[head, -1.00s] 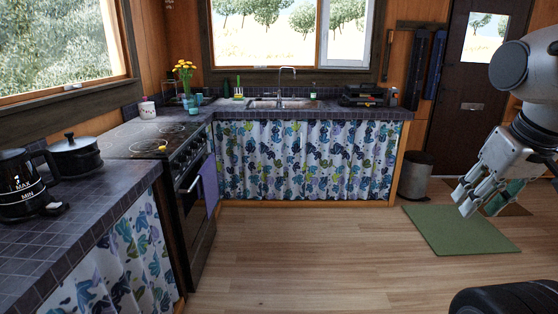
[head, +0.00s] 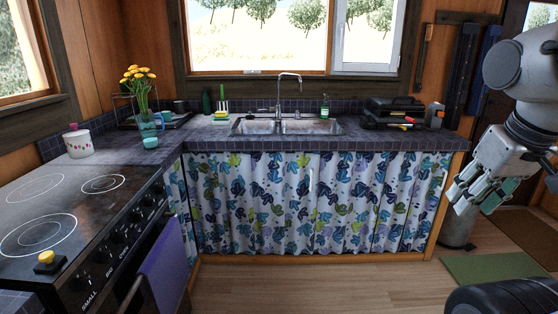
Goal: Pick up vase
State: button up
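A blue-tinted glass vase (head: 148,124) holding yellow flowers (head: 138,76) stands upright on the dark tiled counter in the back left corner, left of the sink. A small teal cup (head: 150,143) sits just in front of it. My gripper (head: 473,200) hangs at the right side, pointing down and left, far from the vase. A teal patch shows by its fingers; I cannot tell whether it is part of the gripper or something behind it. The finger gap is not clear.
The stove (head: 75,215) fills the near left, with a white pot (head: 78,142) beyond it. The sink (head: 285,126) is at the back middle. A black toolbox (head: 395,108) and tools lie on the right. Wooden floor (head: 320,280) before the curtained cabinet is clear.

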aim_at(146, 120)
jog(key=i, duration=1.15)
jog(key=u, duration=1.3)
jog(key=i+l, duration=0.35)
jog(key=i+l+u, duration=0.9)
jog(key=k+u, duration=0.1)
jog(key=u, duration=0.5)
